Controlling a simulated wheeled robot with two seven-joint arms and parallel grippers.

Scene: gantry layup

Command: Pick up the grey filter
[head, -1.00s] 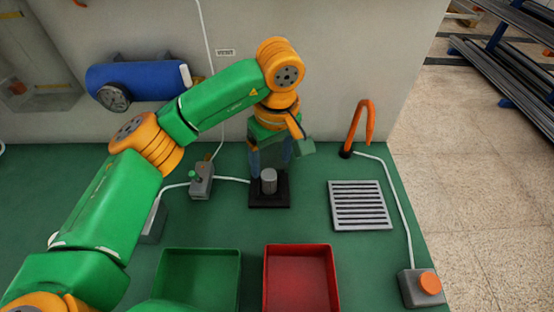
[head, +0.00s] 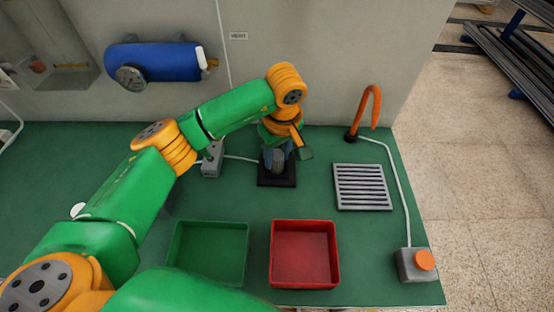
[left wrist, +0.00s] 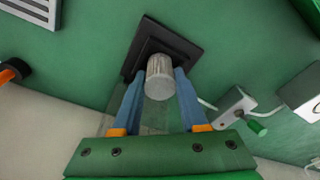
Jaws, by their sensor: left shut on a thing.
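The grey filter (left wrist: 160,77) is a small grey cylinder standing on a black square base (left wrist: 178,43) on the green worktop. In the head view the filter (head: 278,160) is partly covered by my left gripper (head: 275,158), which has come down from above. In the left wrist view the blue fingers of my left gripper (left wrist: 158,85) lie on either side of the filter, shut on it. The black base (head: 277,180) shows below it in the head view. I cannot tell whether the filter is lifted off the base. My right gripper is not in view.
A green tray (head: 208,224) and a red tray (head: 304,225) stand in front. A slatted grey grille (head: 362,187) lies to the right, with an orange hook (head: 369,108) behind and an orange-button box (head: 416,264) in front. A grey switch box (head: 212,163) stands close left.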

